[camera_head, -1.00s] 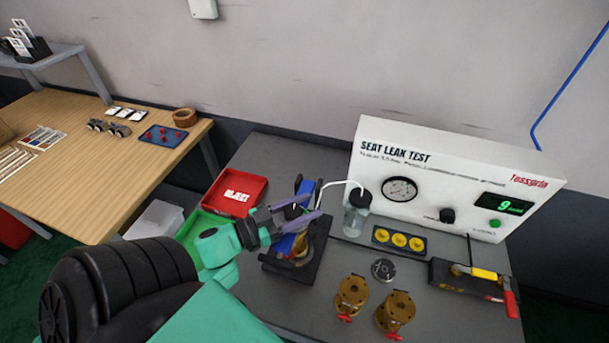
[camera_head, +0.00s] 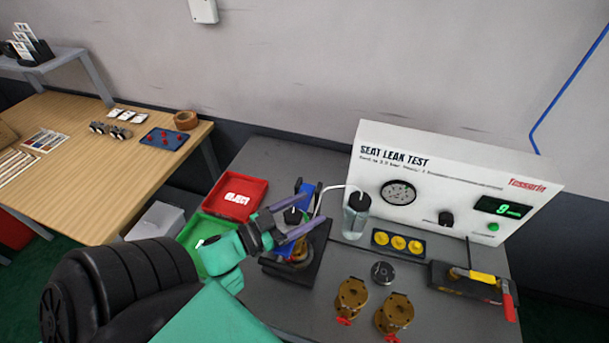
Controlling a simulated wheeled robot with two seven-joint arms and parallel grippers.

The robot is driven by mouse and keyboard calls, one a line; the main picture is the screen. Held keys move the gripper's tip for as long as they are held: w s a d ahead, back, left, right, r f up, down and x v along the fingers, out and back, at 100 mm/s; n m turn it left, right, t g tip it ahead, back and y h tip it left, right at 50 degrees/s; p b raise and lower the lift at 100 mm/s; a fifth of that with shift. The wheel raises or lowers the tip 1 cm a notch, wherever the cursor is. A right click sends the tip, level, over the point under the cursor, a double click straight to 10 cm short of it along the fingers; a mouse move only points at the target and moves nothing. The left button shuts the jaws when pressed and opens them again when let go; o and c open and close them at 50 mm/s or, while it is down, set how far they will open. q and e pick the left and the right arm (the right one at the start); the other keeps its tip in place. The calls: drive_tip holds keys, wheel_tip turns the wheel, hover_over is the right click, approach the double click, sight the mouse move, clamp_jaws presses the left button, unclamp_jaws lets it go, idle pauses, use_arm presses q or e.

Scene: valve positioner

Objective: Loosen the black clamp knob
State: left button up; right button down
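A clamp fixture with a blue upright (camera_head: 304,197) and a dark base (camera_head: 312,268) stands on the grey bench, with a brass-coloured part held in it. A small black knob (camera_head: 291,214) shows partly at its top, between the purple fingers of my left gripper (camera_head: 312,204). The gripper comes in from the left with its fingers apart, one on each side of the knob. I cannot tell whether they touch it. My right gripper is not in view.
A red reject tray (camera_head: 236,198) and a green tray (camera_head: 212,258) lie left of the fixture. A clear bottle (camera_head: 355,218) with a tube stands right of it, before the leak test panel (camera_head: 450,180). Two brass valves (camera_head: 351,297) (camera_head: 394,313) stand in front.

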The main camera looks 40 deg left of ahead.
use_arm(q)
drive_tip(key=shift+s, duration=0.1)
drive_tip(key=shift+s+a+f, duration=0.15)
drive_tip(key=shift+s+a, duration=0.05)
drive_tip(key=shift+s, duration=0.2)
drive_tip(key=b+v, duration=0.1)
drive_tip(key=v, duration=1.2)
drive_tip(key=shift+s+b, duration=0.25)
drive_tip(key=shift+b, duration=0.05)
drive_tip(key=shift+a, duration=0.15)
